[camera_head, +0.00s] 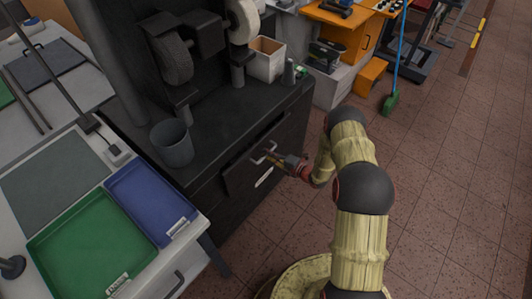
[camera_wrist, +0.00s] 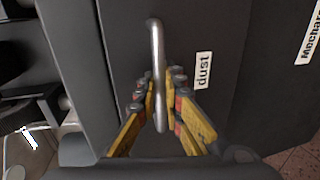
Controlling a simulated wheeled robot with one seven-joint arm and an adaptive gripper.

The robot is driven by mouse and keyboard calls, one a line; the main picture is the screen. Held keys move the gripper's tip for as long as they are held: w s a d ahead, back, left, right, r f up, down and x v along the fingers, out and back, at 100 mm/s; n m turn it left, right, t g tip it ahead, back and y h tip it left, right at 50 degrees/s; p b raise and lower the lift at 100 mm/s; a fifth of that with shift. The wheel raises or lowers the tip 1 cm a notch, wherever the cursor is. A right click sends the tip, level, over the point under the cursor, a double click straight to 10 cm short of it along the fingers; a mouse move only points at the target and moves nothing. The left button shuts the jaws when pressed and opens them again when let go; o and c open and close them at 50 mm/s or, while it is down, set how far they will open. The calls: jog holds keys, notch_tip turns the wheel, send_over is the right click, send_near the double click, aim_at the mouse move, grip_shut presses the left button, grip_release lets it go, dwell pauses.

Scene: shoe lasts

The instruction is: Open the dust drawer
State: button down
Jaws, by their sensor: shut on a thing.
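The dust drawer (camera_head: 247,177) is a dark front in the black cabinet below the grinder, with a white label; in the wrist view the label (camera_wrist: 203,70) reads "dust". Its metal bar handle (camera_wrist: 157,45) runs between my fingers in the wrist view and also shows in the head view (camera_head: 262,153). My gripper (camera_wrist: 160,90) has yellow fingers with dark and red pads, closed around the handle from both sides. In the head view my gripper (camera_head: 280,161) reaches the drawer from the right. I cannot tell from this one moment whether the drawer stands out from the cabinet.
The black cabinet top (camera_head: 215,135) carries a grey cup (camera_head: 172,143), a grinder (camera_head: 175,62) and a pale box (camera_head: 266,60). A bench with a green tray (camera_head: 90,250) and a blue tray (camera_head: 147,203) stands at left. The tiled floor (camera_head: 455,170) at right is free.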

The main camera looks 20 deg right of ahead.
jog(key=f+p+v, duration=0.1)
jog(key=f+v, duration=0.1)
jog(key=v, duration=1.1)
jog(key=s+f+p+v, duration=0.1)
jog(key=f+v, duration=0.2)
jog(key=v, duration=1)
jog(key=shift+s+d+f, duration=0.25)
jog(key=shift+d, duration=0.2)
jog(key=c, duration=2)
grip_release()
jog(key=shift+o, duration=0.2)
jog(key=v, duration=1.2)
